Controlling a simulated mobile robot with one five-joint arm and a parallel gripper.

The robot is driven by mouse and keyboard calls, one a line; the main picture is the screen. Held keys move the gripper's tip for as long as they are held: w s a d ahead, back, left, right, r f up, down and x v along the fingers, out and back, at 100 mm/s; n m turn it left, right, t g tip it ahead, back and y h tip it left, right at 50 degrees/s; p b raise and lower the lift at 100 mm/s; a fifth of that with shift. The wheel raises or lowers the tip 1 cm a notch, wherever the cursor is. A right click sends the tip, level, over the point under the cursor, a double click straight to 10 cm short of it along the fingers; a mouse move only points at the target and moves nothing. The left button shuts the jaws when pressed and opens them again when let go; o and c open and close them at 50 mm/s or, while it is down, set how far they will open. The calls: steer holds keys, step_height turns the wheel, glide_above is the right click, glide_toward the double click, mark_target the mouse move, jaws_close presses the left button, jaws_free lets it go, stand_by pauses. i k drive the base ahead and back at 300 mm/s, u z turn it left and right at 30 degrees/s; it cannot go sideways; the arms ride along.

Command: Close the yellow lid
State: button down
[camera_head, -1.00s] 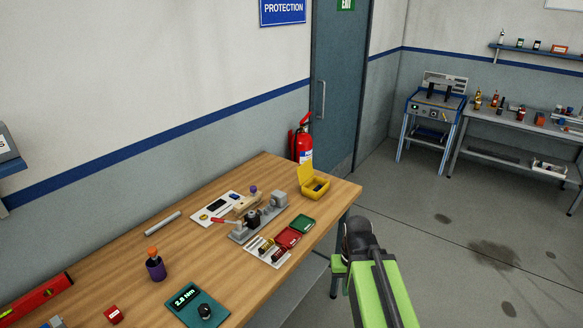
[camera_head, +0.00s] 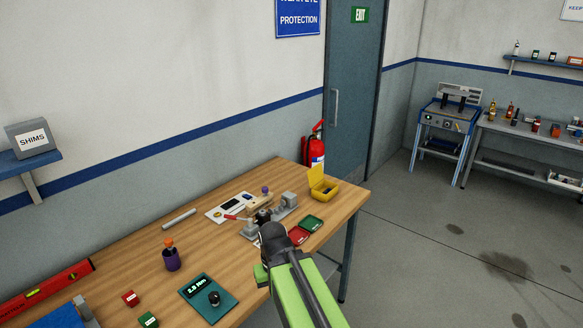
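A small yellow box (camera_head: 326,193) stands at the far right corner of the wooden workbench. Its yellow lid (camera_head: 316,175) is hinged up, so the box is open, with something dark inside. My green arm reaches up from the bottom of the picture, over the bench's front edge. Its dark end (camera_head: 274,240) is nearer to me and to the left of the box, clearly apart from it. The fingers cannot be made out, so whether the gripper is open or shut does not show.
A fire extinguisher (camera_head: 316,147) is behind the bench.

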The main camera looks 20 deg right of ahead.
mark_target(315, 174)
steer(key=z, duration=0.05)
steer(key=i, duration=0.9)
